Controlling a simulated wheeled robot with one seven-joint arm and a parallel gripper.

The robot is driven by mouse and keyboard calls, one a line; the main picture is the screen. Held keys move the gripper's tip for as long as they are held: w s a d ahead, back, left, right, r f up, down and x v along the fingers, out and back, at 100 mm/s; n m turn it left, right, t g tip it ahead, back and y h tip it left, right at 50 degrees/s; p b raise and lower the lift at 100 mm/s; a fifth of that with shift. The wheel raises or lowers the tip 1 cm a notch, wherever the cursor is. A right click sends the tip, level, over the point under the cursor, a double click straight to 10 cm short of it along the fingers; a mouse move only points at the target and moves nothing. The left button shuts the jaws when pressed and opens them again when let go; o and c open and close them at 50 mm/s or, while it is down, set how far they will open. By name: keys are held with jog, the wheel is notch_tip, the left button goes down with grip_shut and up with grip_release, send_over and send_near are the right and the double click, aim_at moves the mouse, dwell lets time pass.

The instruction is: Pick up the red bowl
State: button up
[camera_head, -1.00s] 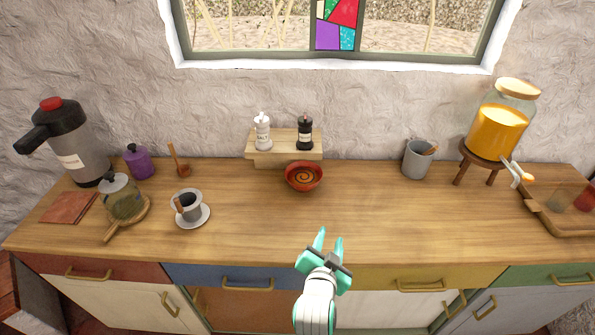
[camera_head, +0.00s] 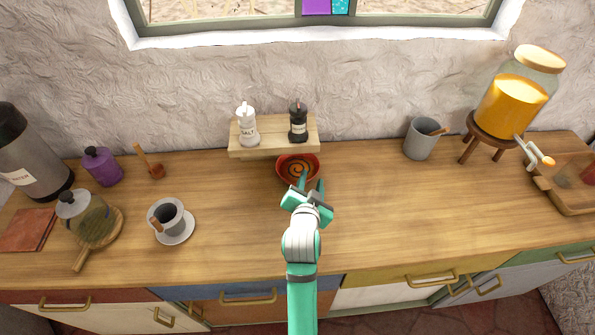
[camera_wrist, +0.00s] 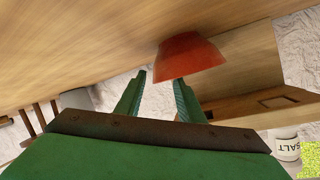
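The red bowl (camera_head: 297,165) stands upright on the wooden counter, just in front of the small wooden shelf. It has a dark spiral inside. My gripper (camera_head: 311,184) is at the near side of the bowl, with its green fingertips at or close to the rim and covering part of it. In the wrist view the bowl (camera_wrist: 189,58) is just beyond the fingertips (camera_wrist: 160,80), nearer the right one. The fingers are apart, and nothing is between them. I cannot tell whether a finger touches the bowl.
The shelf (camera_head: 245,151) holds a white salt shaker (camera_head: 247,126) and a dark shaker (camera_head: 298,122) right behind the bowl. A grey cup (camera_head: 421,139) stands to the right, a cup on a saucer (camera_head: 174,234) to the left. The counter (camera_head: 365,215) right of my gripper is clear.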

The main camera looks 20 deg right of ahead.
aim_at(314, 167)
jog(key=x, duration=0.5)
jog(key=shift+w+f, duration=0.1)
jog(key=shift+w, duration=0.05)
jog(key=shift+w+d+f, duration=0.15)
jog(key=shift+w+d, duration=0.1)
jog(key=shift+d, duration=0.15)
jog(key=shift+a, duration=0.1)
grip_shut()
